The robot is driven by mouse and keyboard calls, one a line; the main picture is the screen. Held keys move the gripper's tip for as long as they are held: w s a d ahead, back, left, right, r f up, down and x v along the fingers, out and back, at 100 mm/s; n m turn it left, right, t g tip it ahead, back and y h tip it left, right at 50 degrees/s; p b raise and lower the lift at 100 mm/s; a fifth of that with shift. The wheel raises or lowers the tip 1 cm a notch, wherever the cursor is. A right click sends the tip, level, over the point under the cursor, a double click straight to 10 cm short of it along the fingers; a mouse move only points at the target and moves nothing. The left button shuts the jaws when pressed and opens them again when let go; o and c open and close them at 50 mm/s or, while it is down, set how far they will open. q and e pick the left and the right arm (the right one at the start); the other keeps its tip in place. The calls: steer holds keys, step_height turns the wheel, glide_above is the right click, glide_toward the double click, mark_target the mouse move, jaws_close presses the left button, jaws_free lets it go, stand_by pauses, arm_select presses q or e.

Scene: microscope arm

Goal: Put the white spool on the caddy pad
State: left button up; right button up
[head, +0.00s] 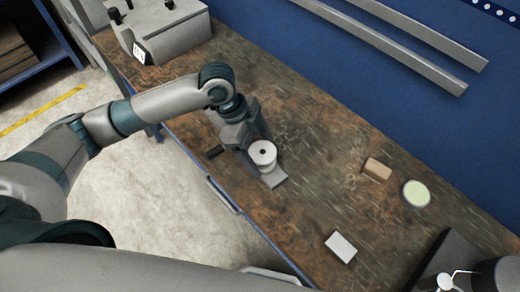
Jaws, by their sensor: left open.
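The white spool (263,152) stands upright on the workbench side near its front edge, with a dark hole in its top. My left gripper (251,148) is open and right beside the spool; its fingers are partly hidden, and I cannot tell whether they touch it. A small light grey flat piece (275,179) shows directly below the spool in the picture. It may be the caddy pad, but I cannot tell for sure, nor whether the spool rests on it. My right gripper is not in view.
On the brown workbench (310,200) lie a tan block (377,170), a pale green disc (416,194) and a white card (340,247). A grey machine (160,35) stands at the far left end. Dark equipment (495,274) fills the lower right corner. A blue wall bounds the back.

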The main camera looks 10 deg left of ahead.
arm_select(q)
steer(key=shift+r, duration=0.15)
steer(key=shift+a+r, duration=0.2)
steer(key=shift+r, duration=0.25)
steer(key=b+v, duration=0.3)
steer(key=v, duration=0.8)
